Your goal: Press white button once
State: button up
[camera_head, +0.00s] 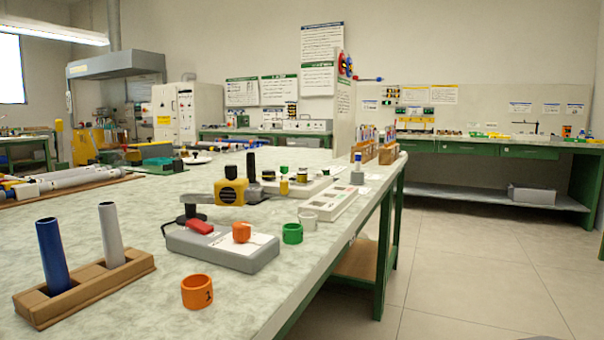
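Farther back, a white panel (308,188) carries small green, yellow and pale-sided parts, too small to tell which are buttons. A second pale panel (340,204) lies to its right with small dark details. My gripper is not in view.
A wooden block (85,295) holds a blue rod (52,255) and a white rod (111,235). Orange (197,292), green (292,233) and white (308,220) rings stand near the control box. A yellow-black device (230,191) stands behind it. The floor (470,270) at right is clear.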

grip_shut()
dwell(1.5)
